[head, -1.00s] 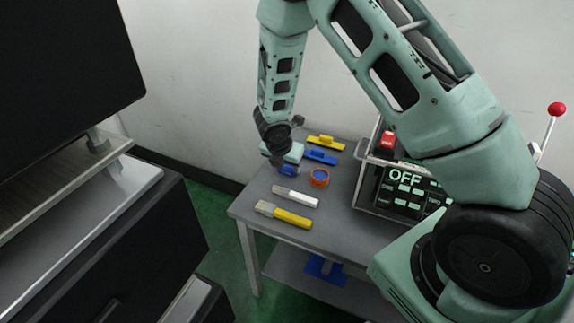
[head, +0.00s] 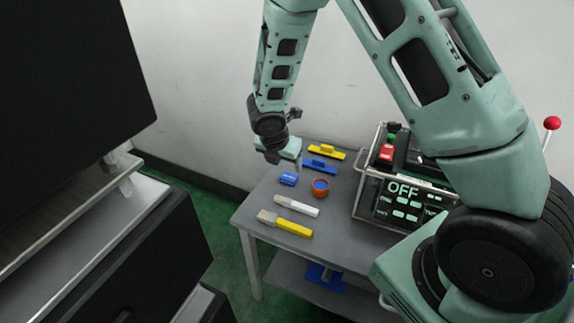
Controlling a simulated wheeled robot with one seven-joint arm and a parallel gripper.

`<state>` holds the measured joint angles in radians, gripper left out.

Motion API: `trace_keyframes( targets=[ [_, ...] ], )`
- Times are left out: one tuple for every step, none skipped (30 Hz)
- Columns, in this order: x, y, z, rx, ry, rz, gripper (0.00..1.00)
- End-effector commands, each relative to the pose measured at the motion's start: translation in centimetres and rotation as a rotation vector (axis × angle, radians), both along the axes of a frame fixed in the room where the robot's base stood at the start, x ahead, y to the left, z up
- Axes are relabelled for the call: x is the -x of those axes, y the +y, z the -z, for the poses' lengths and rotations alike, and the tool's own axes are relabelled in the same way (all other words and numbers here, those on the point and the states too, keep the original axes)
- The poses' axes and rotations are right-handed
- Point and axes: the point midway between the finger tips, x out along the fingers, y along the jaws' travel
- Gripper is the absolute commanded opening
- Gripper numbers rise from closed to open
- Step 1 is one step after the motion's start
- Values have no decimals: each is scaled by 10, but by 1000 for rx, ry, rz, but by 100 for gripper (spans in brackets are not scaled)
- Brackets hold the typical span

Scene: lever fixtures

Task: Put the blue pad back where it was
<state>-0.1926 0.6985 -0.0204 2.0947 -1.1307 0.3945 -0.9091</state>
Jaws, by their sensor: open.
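The small blue pad (head: 288,179) lies on the grey table (head: 262,205), near its left edge and just left of an orange ring-shaped holder (head: 320,187) with a blue centre. My gripper (head: 284,160) is open and above the tabletop, a little beyond the pad in the picture. The pad shows clear of it, with nothing holding it. The fingertips are small and partly hidden by the gripper body.
Behind are a blue handled tool (head: 320,166) and a yellow one (head: 327,152). In front lie a white-handled tool (head: 297,206) and a yellow-handled brush (head: 285,223). A control box (head: 402,195) reading OFF stands right. A dark cabinet (head: 150,245) is at left.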

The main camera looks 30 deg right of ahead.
Motion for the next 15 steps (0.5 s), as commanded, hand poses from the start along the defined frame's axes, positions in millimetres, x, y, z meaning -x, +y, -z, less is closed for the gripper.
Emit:
trace_keyframes(
  targets=[
    [2,3,-12,-2,-1,-1,66],
    [3,5,-17,-2,-2,-1,66],
    [4,7,-22,-1,-2,-1,66],
    [5,8,-25,-1,-2,-1,66],
    [6,9,-28,-1,-1,1,66],
    [7,10,-31,-1,-1,1,66],
    [7,11,-33,-1,-1,0,66],
    [8,12,-34,-2,-1,1,66],
    [10,14,-37,-5,-2,7,66],
    [12,17,-40,-11,-6,20,66],
    [15,21,-44,-21,-12,41,66],
    [20,28,-51,-41,-24,82,66],
    [26,35,-57,-62,-33,124,66],
    [34,44,-65,-88,-46,176,66],
    [47,57,-77,-126,-61,260,66]
  ],
)
